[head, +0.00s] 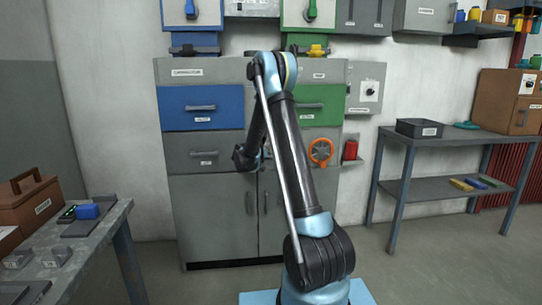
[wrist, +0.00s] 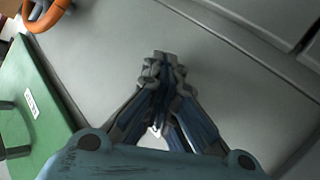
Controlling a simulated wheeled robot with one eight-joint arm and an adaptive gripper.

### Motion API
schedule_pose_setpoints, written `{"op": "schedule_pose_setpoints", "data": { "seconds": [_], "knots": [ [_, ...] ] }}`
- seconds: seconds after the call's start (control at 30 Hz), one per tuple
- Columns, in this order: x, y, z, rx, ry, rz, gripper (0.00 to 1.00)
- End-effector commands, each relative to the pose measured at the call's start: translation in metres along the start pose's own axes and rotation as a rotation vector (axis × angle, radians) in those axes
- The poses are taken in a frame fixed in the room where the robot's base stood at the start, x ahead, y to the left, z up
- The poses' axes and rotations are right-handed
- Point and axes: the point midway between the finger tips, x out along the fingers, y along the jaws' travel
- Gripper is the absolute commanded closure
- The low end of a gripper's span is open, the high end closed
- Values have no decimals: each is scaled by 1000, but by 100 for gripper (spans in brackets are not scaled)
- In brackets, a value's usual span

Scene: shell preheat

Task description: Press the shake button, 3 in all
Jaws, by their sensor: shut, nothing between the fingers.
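I cannot make out a button marked "shake" in either view. A grey wall box (head: 368,91) with a white plate and a dark round control is at the right of the cabinet in the head view; its label is too small to read. My gripper (wrist: 163,65) is shut and empty in the wrist view, pointing at a plain grey panel (wrist: 225,75). An orange ring (wrist: 50,14) is at its upper left and a green drawer front (wrist: 35,110) at its left. In the head view my arm hides part of the cabinet's middle.
The cabinet has a blue drawer (head: 200,106) and an orange ring handle (head: 321,151). A red canister (head: 351,150) sits on a small bracket. A side table (head: 440,140) stands right, a workbench (head: 80,240) left. The floor (head: 400,260) by the cabinet is open.

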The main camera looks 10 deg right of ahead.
Motion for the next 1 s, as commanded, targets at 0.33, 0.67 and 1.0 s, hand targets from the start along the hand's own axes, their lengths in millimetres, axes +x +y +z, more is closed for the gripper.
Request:
{"op": "schedule_pose_setpoints", "data": {
  "seconds": [0.33,0.67,1.0],
  "knots": [
    [-3,2,2,0,0,0,100],
    [-12,9,9,0,0,0,100],
    [-12,9,9,0,0,0,100]
  ]
}}
